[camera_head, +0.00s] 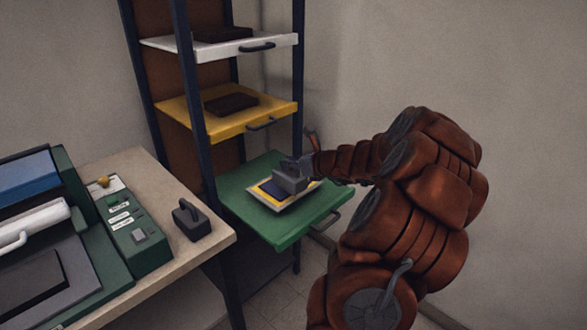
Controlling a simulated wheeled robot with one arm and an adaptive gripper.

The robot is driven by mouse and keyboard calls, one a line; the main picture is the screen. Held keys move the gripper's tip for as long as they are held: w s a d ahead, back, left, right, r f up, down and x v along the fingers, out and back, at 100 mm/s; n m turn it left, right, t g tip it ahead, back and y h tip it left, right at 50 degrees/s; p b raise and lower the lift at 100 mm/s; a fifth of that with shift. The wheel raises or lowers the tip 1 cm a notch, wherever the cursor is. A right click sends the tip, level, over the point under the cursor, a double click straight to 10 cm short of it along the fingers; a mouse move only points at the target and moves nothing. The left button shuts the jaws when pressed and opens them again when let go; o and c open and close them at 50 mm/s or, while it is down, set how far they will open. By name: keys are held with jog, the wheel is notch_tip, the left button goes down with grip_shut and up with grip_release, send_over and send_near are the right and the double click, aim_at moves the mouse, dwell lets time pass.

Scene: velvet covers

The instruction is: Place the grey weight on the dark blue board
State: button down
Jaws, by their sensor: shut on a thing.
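A grey block-shaped weight (289,184) is in my gripper (298,164), over the right part of the dark blue board (269,190). My gripper is shut on the weight's upper part, and the fingers are small and partly hidden. The weight looks level and very close to the board; I cannot tell whether it touches. The dark blue board lies on a yellow and white layer on the pulled-out green shelf (238,207). A second grey weight (188,222) with a handle stands upright on the table's right end.
Above the green shelf are a yellow shelf (180,108) and a white shelf (165,43), each bearing a dark slab. Dark rack posts (190,90) stand left of my gripper. The table (155,185) holds a green machine (140,243). The green shelf's front is bare.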

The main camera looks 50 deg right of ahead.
jog(key=shift+w+d+f+p, duration=0.2)
jog(key=shift+w+d+f, duration=0.5)
jog(key=shift+w, duration=0.4)
jog(key=shift+w+d+f+p, duration=0.2)
jog(key=shift+w+d+f, duration=0.5)
jog(key=shift+w, duration=0.45)
jog(key=shift+w+d+f+p, duration=0.2)
jog(key=shift+w+d+f, duration=0.45)
jog(key=shift+w, duration=0.45)
jog(key=shift+d, duration=0.1)
jog(key=c, duration=1.2)
grip_release()
jog(key=shift+f, duration=0.15)
